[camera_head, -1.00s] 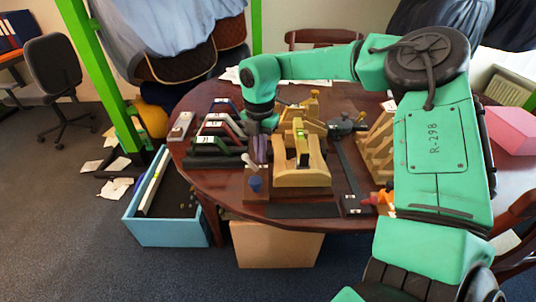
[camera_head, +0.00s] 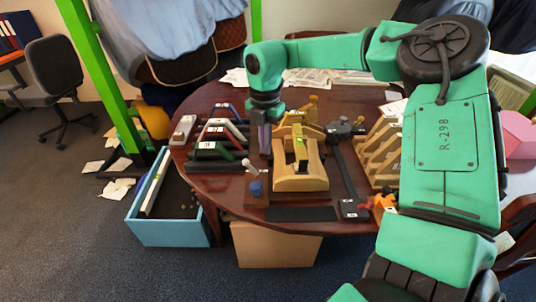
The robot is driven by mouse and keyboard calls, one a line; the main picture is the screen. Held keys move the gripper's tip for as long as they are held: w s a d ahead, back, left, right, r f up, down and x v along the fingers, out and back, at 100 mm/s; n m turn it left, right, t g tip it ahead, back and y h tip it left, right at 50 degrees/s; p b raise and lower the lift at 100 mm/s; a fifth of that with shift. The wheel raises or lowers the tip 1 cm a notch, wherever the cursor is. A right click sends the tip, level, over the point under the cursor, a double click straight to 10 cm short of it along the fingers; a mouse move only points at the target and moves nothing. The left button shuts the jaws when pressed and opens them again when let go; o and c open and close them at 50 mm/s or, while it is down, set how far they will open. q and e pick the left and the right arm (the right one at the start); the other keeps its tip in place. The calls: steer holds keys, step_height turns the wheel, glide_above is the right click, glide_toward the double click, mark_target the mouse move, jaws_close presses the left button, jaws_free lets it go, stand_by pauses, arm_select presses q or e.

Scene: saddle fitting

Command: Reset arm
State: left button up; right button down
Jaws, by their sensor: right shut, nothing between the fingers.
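My right arm reaches in from the right, its green links arching over the round wooden table (camera_head: 345,205). My right gripper (camera_head: 264,145) hangs fingers down above the table, left of the wooden saddle-shaped jig (camera_head: 301,178). Its slim fingers are shut and nothing shows between them. A small block with a blue knob (camera_head: 255,187) and a white-tipped lever stands in front of the fingers. My left gripper is not in view.
Several dark, numbered angled pieces (camera_head: 212,150) stand at the table's left. A slotted wooden rack (camera_head: 382,152) and a dark caliper-like tool (camera_head: 347,180) are on the right. A blue bin (camera_head: 170,233) sits on the floor beside a green post (camera_head: 103,80).

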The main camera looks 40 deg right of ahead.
steer(key=shift+r+p, duration=0.4)
steer(key=shift+r, duration=0.65)
